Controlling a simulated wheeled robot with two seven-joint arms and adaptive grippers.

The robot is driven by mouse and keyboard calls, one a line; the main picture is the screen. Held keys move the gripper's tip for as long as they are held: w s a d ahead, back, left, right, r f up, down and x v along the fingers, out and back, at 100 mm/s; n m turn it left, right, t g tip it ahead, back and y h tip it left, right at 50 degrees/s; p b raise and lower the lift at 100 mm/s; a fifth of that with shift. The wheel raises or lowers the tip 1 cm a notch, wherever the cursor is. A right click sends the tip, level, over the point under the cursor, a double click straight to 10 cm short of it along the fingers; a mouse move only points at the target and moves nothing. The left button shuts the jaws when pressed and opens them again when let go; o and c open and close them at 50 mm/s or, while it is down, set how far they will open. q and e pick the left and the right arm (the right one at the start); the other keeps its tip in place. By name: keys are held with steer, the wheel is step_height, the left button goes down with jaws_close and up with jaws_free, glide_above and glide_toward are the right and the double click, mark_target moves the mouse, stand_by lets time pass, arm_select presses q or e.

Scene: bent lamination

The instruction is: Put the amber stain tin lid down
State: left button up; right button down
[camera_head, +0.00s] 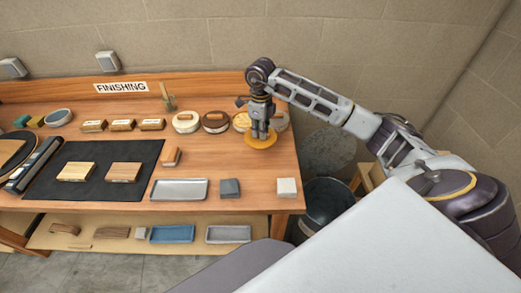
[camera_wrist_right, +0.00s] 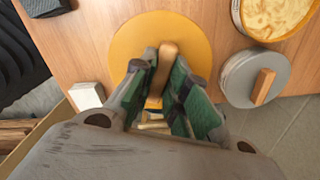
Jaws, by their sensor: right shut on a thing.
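The amber stain tin lid (camera_head: 260,139) is a flat yellow disc with a wooden handle, which shows in the right wrist view (camera_wrist_right: 166,62). My right gripper (camera_head: 260,131) is shut on this handle from above. The lid is at the right part of the bench, in front of the tins; I cannot tell whether it touches the top. The amber stain tin (camera_head: 240,120) stands open just behind it, and its yellow contents show in the right wrist view (camera_wrist_right: 276,14). My left gripper is not in view.
A grey lidded tin (camera_head: 281,121) stands right of the amber tin, with brown (camera_head: 215,123) and cream (camera_head: 186,123) tins to the left. A white block (camera_head: 286,187) and a dark grey block (camera_head: 229,188) lie near the front edge. Bare wood lies between them and the lid.

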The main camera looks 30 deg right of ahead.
steer(key=shift+f+p, duration=0.45)
steer(key=shift+f, duration=2.1)
steer(key=shift+f, duration=0.1)
steer(key=shift+f+p, duration=0.35)
steer(key=shift+f, duration=1.45)
steer(key=shift+f, duration=0.1)
steer(key=c, duration=1.4)
jaws_free()
